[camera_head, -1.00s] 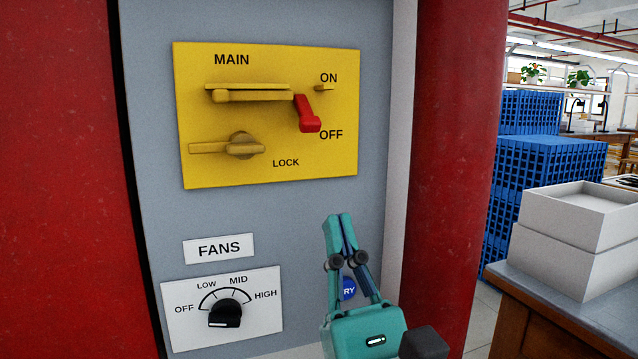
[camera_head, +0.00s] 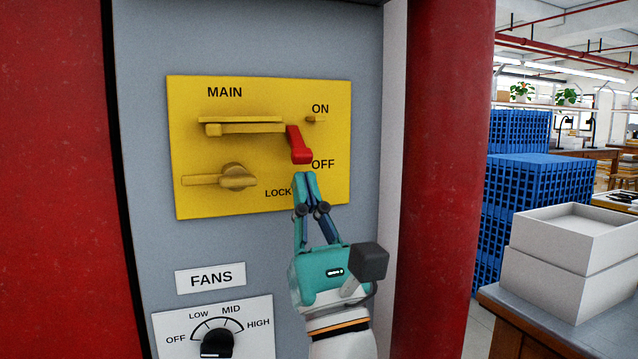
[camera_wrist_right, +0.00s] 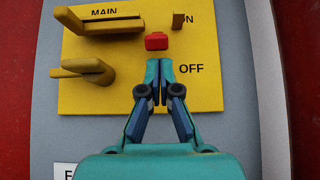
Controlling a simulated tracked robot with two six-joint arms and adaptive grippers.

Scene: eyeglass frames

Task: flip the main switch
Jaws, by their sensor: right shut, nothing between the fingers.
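The main switch is a red-tipped lever (camera_head: 299,146) on a yellow panel (camera_head: 260,204) marked MAIN, ON and OFF. Its red end points down beside the OFF label. In the right wrist view the red end (camera_wrist_right: 157,41) shows just beyond my fingertips. My right gripper (camera_head: 305,177) is shut and empty, with its fingertips just below the red end in the picture. I cannot tell whether they touch it. It also shows in the right wrist view (camera_wrist_right: 159,64). My left gripper is not in view.
A yellow LOCK handle (camera_head: 235,177) sits at the panel's lower left. A FANS dial (camera_head: 217,343) is below. A red post (camera_head: 445,150) stands to the right, with grey trays (camera_head: 560,280) on a table beyond it.

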